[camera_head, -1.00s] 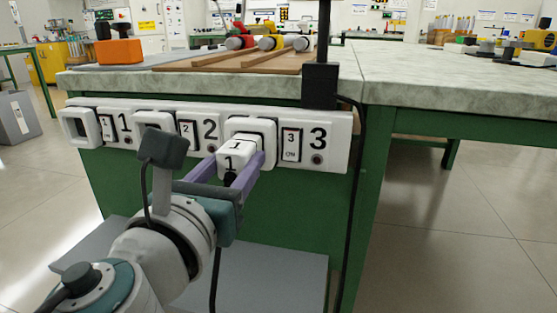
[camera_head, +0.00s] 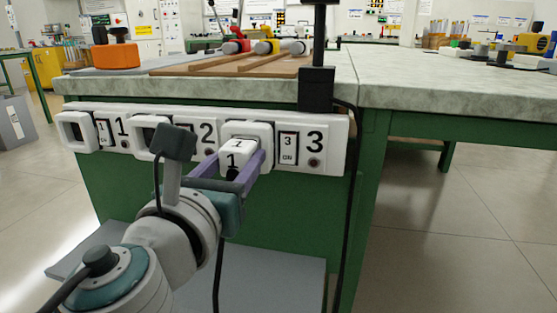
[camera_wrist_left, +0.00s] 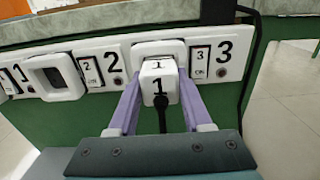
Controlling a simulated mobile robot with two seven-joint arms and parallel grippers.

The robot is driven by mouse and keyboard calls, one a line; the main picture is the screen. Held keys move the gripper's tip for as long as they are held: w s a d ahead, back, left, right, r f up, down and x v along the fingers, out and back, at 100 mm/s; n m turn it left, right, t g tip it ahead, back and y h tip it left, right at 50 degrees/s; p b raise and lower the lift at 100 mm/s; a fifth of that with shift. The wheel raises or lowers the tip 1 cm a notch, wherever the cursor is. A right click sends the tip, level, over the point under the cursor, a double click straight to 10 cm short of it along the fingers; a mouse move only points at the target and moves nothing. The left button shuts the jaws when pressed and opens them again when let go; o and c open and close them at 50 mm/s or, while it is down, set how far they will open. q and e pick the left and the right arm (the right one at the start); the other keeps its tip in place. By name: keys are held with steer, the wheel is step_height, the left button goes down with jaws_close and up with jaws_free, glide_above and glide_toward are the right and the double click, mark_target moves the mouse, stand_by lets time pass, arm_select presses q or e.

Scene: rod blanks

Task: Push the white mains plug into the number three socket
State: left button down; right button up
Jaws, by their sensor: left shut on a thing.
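The white mains plug (camera_head: 238,157), marked 1, is between the purple fingers of my left gripper (camera_head: 241,162), which is shut on it. The plug is in front of the number three socket (camera_head: 262,130), whose white rim shows around and above it. The plug hides the socket's opening, and how deep it sits is hard to tell. The left wrist view shows the plug (camera_wrist_left: 158,88) upright between the fingers (camera_wrist_left: 160,95), lined up with the socket rim (camera_wrist_left: 160,48). A black cord hangs from the plug. My right gripper is not in view.
The white socket strip (camera_head: 335,140) is on the green bench front. The number one socket (camera_head: 75,131) and number two socket (camera_head: 148,136) look empty. A black post (camera_head: 317,88) with a hanging cable stands at the bench edge on the right. Open floor lies right of the bench.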

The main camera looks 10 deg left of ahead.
arm_select(q)
steer(key=c, duration=0.8)
jaws_free()
steer(key=shift+f, duration=0.1)
steer(key=o, duration=0.3)
steer(key=shift+w, duration=0.2)
steer(key=shift+o, duration=1.2)
steer(key=shift+s, duration=0.1)
steer(key=shift+s, duration=0.35)
steer(key=s, duration=0.9)
steer(key=shift+a+p, duration=0.2)
steer(key=shift+p, duration=0.25)
steer(key=shift+s, duration=0.1)
